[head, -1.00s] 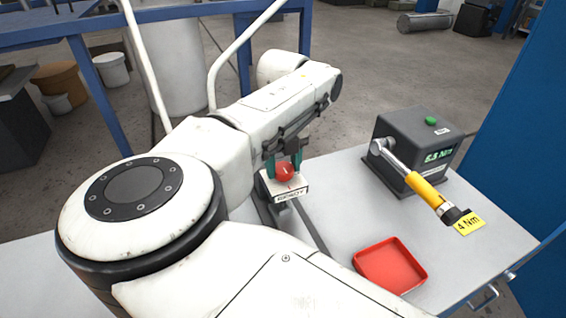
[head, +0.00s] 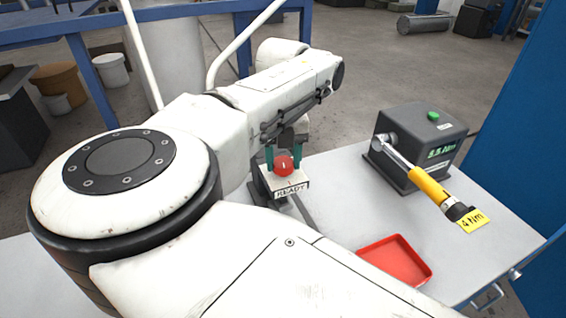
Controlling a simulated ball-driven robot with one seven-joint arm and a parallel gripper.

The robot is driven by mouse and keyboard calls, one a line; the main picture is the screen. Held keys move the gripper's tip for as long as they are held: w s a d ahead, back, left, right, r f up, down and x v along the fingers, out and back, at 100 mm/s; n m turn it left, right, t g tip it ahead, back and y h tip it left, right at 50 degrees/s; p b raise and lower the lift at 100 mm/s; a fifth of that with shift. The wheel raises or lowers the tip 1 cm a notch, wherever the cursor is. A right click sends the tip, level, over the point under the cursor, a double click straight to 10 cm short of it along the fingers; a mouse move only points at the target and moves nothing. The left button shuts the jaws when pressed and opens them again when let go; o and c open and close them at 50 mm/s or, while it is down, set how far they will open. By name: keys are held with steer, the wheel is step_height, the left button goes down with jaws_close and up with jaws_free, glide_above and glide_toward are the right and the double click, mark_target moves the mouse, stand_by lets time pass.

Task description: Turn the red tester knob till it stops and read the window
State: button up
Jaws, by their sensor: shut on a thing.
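The red knob (head: 284,167) sits on a white-topped tester block (head: 268,182) on the bench. My gripper (head: 285,157) comes from behind and above, with its two green fingers shut on the knob, one on each side. The white line on the knob points up and down in the picture. The window label (head: 291,191) on the block's front reads "READY". The lower part of the block is partly hidden.
A dark torque tester box (head: 415,145) with a green button and green display stands at right. A yellow-handled wrench (head: 428,186) sticks out from it with a "4 Nm" tag (head: 473,220). A red tray (head: 395,262) lies in front. Grey bench (head: 345,215) is clear between.

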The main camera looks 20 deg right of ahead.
steer(key=m+b, duration=0.2)
steer(key=m, duration=0.1)
steer(key=shift+f+m, duration=0.15)
steer(key=shift+m, duration=0.25)
steer(key=m+b, duration=0.1)
steer(key=m, duration=0.2)
steer(key=shift+m+b, duration=0.3)
steer(key=shift+b, duration=0.1)
steer(key=m+b, duration=0.1)
steer(key=m, duration=0.2)
steer(key=shift+m, duration=0.3)
steer(key=m+b, duration=0.1)
steer(key=m, duration=1.1)
steer(key=shift+r+m, duration=0.2)
steer(key=shift+m, duration=0.1)
steer(key=m, duration=0.4)
steer(key=shift+m, duration=2)
